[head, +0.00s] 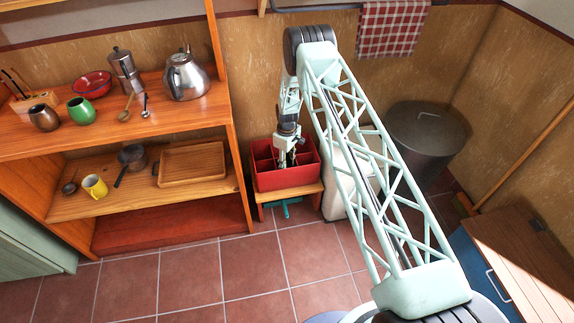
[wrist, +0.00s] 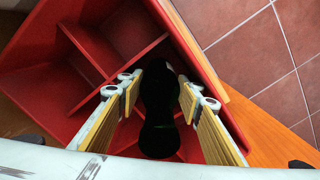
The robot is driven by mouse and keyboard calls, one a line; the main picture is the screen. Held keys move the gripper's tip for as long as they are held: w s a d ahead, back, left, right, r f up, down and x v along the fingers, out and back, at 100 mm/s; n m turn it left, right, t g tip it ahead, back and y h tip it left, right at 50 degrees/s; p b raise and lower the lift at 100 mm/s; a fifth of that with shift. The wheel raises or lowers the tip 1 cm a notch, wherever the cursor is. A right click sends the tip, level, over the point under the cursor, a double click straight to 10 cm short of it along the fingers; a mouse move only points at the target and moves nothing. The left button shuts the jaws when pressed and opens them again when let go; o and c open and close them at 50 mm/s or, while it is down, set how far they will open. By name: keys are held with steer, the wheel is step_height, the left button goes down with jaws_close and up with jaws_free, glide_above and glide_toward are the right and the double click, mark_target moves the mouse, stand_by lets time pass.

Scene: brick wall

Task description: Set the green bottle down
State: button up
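The green bottle (wrist: 160,105) looks almost black in the wrist view, with faint green glints. My gripper (wrist: 161,80) has its yellow-padded fingers close against both sides of it. The red crate (wrist: 55,100) with dividers lies below, and the bottle is at a compartment along the crate's right side in that view. I cannot tell whether the bottle touches the compartment floor. In the head view my gripper (head: 287,158) points down into the red crate (head: 285,181), and the bottle cannot be made out there.
The crate stands on a low wooden stool (head: 262,194) beside the shelf unit (head: 236,150). A white container (head: 337,190) and a dark bin (head: 428,140) stand to the right. The shelves hold a kettle (head: 185,78), pots and cups. The tiled floor in front is clear.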

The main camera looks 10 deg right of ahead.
steer(key=shift+o, duration=0.7)
steer(key=shift+r, duration=0.15)
steer(key=shift+r, duration=0.2)
steer(key=shift+r+p, duration=1.3)
steer(key=shift+r, duration=4.5)
